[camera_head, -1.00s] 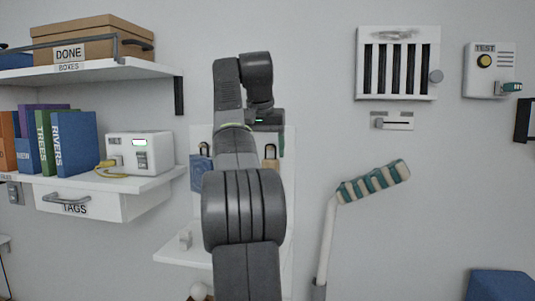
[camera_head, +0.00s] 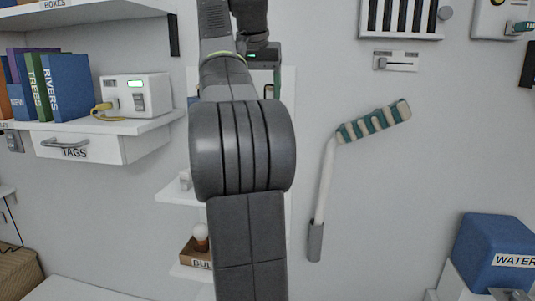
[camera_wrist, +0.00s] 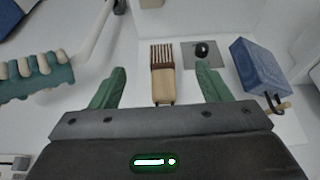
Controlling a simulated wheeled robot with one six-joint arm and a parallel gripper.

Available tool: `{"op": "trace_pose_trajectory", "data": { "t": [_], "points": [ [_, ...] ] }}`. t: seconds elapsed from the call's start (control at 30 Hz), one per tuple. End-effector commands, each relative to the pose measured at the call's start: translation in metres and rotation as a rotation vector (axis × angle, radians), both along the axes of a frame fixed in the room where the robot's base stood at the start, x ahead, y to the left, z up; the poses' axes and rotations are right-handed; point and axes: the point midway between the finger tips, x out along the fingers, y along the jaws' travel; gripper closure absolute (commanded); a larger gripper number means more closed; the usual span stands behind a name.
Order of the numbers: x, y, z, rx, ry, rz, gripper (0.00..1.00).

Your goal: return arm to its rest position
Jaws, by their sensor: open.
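My gripper (camera_wrist: 162,90) shows in the wrist view with its two green fingers spread wide apart and nothing held between them. Beyond the fingers, a brush (camera_wrist: 163,75) with a tan handle and brown bristles is seen against a white surface, apart from the fingers. In the head view my grey arm rises through the middle of the picture, folded up in front of the wall. The end of the arm is partly hidden there, and the fingers cannot be made out clearly.
A blue padlock (camera_wrist: 253,68) is at right in the wrist view. In the head view, a green-and-cream striped duster (camera_head: 374,122) hangs on the wall right of my arm. A white shelf (camera_head: 110,125) with books and a drawer is at left; a blue WATER box (camera_head: 495,250) is at lower right.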

Motion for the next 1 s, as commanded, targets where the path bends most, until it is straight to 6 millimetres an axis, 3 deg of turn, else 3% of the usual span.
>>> {"op": "trace_pose_trajectory", "data": {
  "t": [0.8,1.0],
  "points": [
    [0.115,-0.023,0.002,0.000,0.001,-0.001,0.30],
    [0.120,-0.025,-0.018,-0.001,0.001,0.000,0.30]
  ]
}}
